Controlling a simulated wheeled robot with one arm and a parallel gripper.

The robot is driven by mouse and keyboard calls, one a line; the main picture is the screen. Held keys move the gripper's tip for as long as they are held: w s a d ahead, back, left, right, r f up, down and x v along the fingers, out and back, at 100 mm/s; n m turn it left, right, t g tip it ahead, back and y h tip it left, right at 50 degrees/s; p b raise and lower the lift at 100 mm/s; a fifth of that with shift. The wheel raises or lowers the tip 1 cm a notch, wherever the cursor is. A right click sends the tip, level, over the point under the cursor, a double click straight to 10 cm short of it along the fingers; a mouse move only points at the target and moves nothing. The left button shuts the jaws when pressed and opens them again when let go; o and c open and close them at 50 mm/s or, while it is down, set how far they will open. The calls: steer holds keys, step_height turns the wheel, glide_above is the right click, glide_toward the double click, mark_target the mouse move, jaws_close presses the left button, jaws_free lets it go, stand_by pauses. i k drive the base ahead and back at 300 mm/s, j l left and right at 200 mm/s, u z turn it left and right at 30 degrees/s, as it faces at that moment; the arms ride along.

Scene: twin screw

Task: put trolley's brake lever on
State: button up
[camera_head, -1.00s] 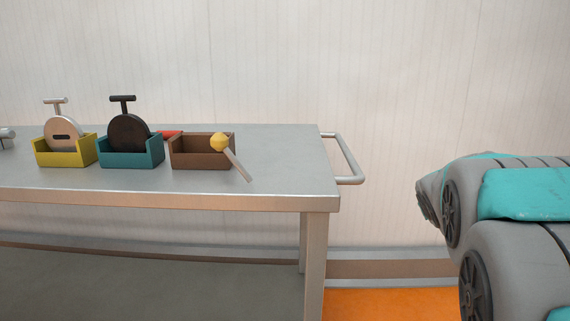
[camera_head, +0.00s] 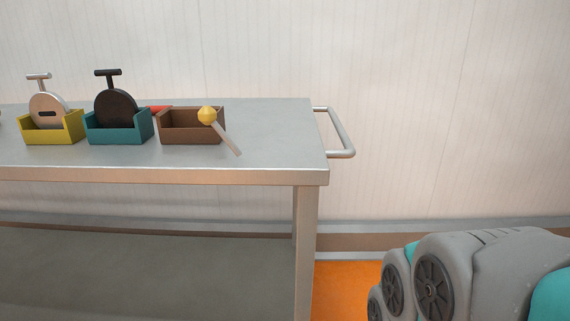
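The trolley (camera_head: 250,152) is a grey metal table with a lower shelf and a tubular handle (camera_head: 343,137) at its right end. A lever with a yellow knob (camera_head: 207,115) and a flat grey shaft (camera_head: 226,138) stands at the right front of a brown box on the top. The shaft slants down to the right from the knob. I cannot tell whether this is the brake lever or where it is fixed. My gripper is out of view. Only grey and teal links of my arm show at the lower right, apart from the trolley.
A yellow bin (camera_head: 52,135) holds a silver disc-shaped part with a T-handle (camera_head: 48,108). A teal bin (camera_head: 118,136) holds a similar black part (camera_head: 115,105). The brown box (camera_head: 190,138) looks empty, with a red piece (camera_head: 158,109) behind its left side. Orange floor (camera_head: 345,290) shows right of the trolley leg.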

mark_target(208, 115)
steer(key=i+l+u, duration=0.3)
steer(key=l, duration=0.15)
steer(key=l+u, duration=0.3)
steer(key=l, duration=0.15)
steer(key=i+l+u, duration=0.1)
steer(key=l+u, duration=0.2)
steer(key=l, duration=0.2)
steer(key=k+j+z, duration=0.3)
steer(key=u, duration=0.1)
steer(key=i+j, duration=0.1)
